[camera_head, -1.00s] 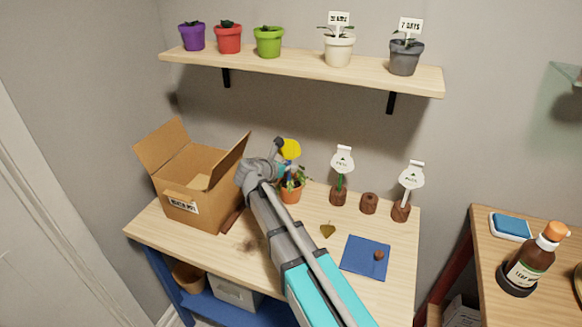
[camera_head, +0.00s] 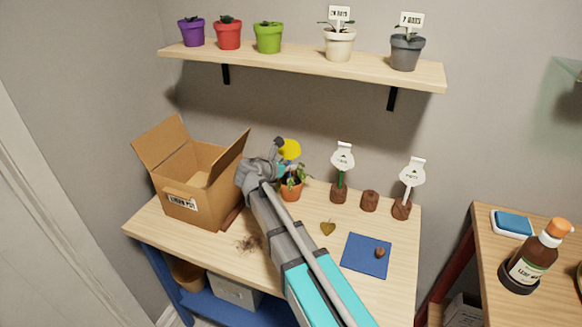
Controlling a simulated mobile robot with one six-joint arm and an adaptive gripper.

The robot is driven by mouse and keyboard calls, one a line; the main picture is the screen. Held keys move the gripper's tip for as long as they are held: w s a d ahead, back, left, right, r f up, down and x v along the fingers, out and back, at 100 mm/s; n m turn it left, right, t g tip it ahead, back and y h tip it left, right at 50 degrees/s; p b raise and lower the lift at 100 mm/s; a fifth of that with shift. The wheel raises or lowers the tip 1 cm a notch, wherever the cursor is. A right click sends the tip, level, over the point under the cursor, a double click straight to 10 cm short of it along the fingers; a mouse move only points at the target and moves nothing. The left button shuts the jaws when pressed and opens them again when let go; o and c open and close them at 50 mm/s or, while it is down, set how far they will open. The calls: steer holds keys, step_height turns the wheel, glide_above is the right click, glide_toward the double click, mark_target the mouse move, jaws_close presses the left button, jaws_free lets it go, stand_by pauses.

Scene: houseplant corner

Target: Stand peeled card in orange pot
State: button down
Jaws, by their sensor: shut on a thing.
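The orange pot (camera_head: 291,193) stands on the wooden table beside the box and holds a leafy green plant. A yellow round-topped card (camera_head: 290,149) stands out above the plant. My gripper (camera_head: 281,157) is at the card, left of and above the pot, and is shut on it. My gripper and the leaves hide the card's lower part, so I cannot tell whether it touches the soil.
An open cardboard box (camera_head: 194,178) stands to the left. White-tagged holders (camera_head: 342,170) and (camera_head: 408,188) and an empty brown holder (camera_head: 369,201) stand to the right. A blue mat (camera_head: 366,255), a fallen leaf (camera_head: 328,228) and spilled soil (camera_head: 249,244) lie in front.

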mark_target(289, 174)
steer(key=shift+f+b, duration=1.7)
steer(key=shift+f, duration=0.05)
steer(key=c, duration=0.7)
jaws_free()
steer(key=shift+r, duration=0.1)
steer(key=shift+p+v, duration=1.95)
steer(key=shift+v, duration=2.9)
